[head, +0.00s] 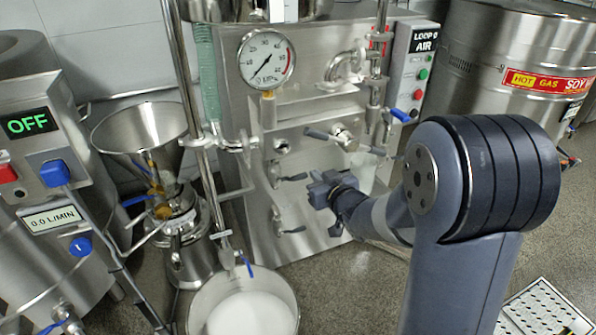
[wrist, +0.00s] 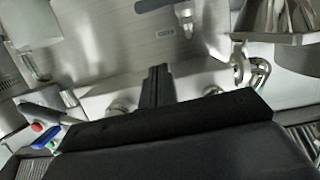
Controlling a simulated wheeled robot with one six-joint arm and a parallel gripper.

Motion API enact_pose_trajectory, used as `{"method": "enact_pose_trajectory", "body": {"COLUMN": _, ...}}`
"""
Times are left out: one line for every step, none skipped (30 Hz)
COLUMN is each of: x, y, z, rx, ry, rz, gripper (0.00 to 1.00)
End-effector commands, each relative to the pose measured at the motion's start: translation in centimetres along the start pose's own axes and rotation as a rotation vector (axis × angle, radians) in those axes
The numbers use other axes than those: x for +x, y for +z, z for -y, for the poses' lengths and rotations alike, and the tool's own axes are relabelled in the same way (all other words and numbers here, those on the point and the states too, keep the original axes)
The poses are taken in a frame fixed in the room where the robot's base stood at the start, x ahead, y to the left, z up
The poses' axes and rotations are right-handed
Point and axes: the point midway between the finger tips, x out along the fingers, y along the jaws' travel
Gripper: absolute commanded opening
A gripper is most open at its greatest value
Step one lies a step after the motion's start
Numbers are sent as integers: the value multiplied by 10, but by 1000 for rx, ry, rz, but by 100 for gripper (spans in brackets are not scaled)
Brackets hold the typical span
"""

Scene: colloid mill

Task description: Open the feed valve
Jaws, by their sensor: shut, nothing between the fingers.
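My gripper (head: 318,188) is in front of the steel machine cabinet (head: 328,238) in the head view, near several grey lever handles, and looks empty. In the wrist view its fingers (wrist: 156,82) are together. I cannot tell whether it touches a lever. One lever valve (head: 343,135) is just above it, another (head: 278,178) to its left. A blue-handled valve (head: 400,115) is at the upper right. Under the steel funnel (head: 127,137) at the left is a brass fitting with a blue lever (head: 135,200).
A pressure gauge (head: 266,60) is on the cabinet. A control box (head: 416,75) is at its right. A panel reading OFF (head: 30,123) is at the left. A bowl of white liquid (head: 245,305) stands on the floor below. A steel drum (head: 500,50) is behind my arm.

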Motion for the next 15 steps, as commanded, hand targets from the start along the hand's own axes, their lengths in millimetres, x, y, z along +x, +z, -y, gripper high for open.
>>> {"method": "enact_pose_trajectory", "body": {"x": 0, "y": 0, "z": 0, "rx": 0, "ry": 0, "rz": 0, "gripper": 0}}
{"method": "enact_pose_trajectory", "body": {"x": 0, "y": 0, "z": 0, "rx": 0, "ry": 1, "rz": 1, "gripper": 0}}
{"method": "enact_pose_trajectory", "body": {"x": 0, "y": 0, "z": 0, "rx": 0, "ry": 1, "rz": 1, "gripper": 0}}
{"method": "enact_pose_trajectory", "body": {"x": 0, "y": 0, "z": 0, "rx": 0, "ry": 1, "rz": 1, "gripper": 0}}
{"method": "enact_pose_trajectory", "body": {"x": 0, "y": 0, "z": 0, "rx": 0, "ry": 1, "rz": 1, "gripper": 0}}
{"method": "enact_pose_trajectory", "body": {"x": 1, "y": 0, "z": 0, "rx": 0, "ry": 1, "rz": 1, "gripper": 0}}
{"method": "enact_pose_trajectory", "body": {"x": 2, "y": 0, "z": 0, "rx": 0, "ry": 1, "rz": 2, "gripper": 0}}
{"method": "enact_pose_trajectory", "body": {"x": 3, "y": 1, "z": 0, "rx": 0, "ry": 1, "rz": 2, "gripper": 0}}
{"method": "enact_pose_trajectory", "body": {"x": 6, "y": 1, "z": 0, "rx": 0, "ry": 1, "rz": 2, "gripper": 0}}
{"method": "enact_pose_trajectory", "body": {"x": 9, "y": 1, "z": 0, "rx": 0, "ry": 1, "rz": 2, "gripper": 0}}
{"method": "enact_pose_trajectory", "body": {"x": 12, "y": 2, "z": 0, "rx": -1, "ry": 0, "rz": 2, "gripper": 0}}
{"method": "enact_pose_trajectory", "body": {"x": 18, "y": 2, "z": 0, "rx": -1, "ry": 0, "rz": 3, "gripper": 0}}
{"method": "enact_pose_trajectory", "body": {"x": 23, "y": 2, "z": 0, "rx": -1, "ry": 0, "rz": 2, "gripper": 0}}
{"method": "enact_pose_trajectory", "body": {"x": 28, "y": 3, "z": 0, "rx": -1, "ry": 0, "rz": 2, "gripper": 0}}
{"method": "enact_pose_trajectory", "body": {"x": 35, "y": 3, "z": 0, "rx": -1, "ry": 0, "rz": 2, "gripper": 0}}
